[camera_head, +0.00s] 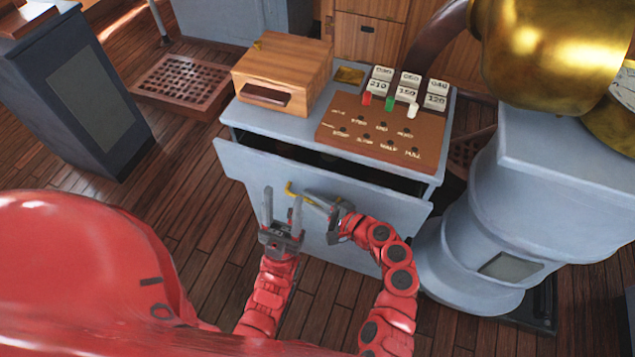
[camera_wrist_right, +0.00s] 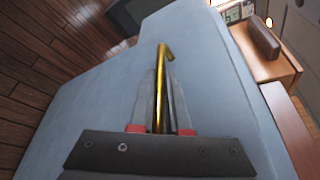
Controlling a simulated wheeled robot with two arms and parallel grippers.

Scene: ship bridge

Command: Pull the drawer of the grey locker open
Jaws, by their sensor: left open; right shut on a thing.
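The grey locker (camera_head: 260,118) stands ahead with its drawer front (camera_head: 245,165) pulled part way out. A dark gap shows behind the drawer's top edge. The brass handle (camera_head: 290,188) is on the drawer front. My right gripper (camera_head: 312,198) is shut on this handle. In the right wrist view the brass handle (camera_wrist_right: 162,75) lies between the two fingers, its bent end past the tips. My left gripper (camera_head: 283,200) is open and empty, fingers upward, just in front of the drawer front beside the handle. The drawer's inside is mostly hidden in shadow.
A wooden box (camera_head: 285,70) and a brown board with pegs (camera_head: 380,130) sit on the locker top, with numbered white blocks (camera_head: 410,82) behind. A grey pedestal (camera_head: 490,220) stands close on the right. Plank floor (camera_head: 185,160) is open on the left.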

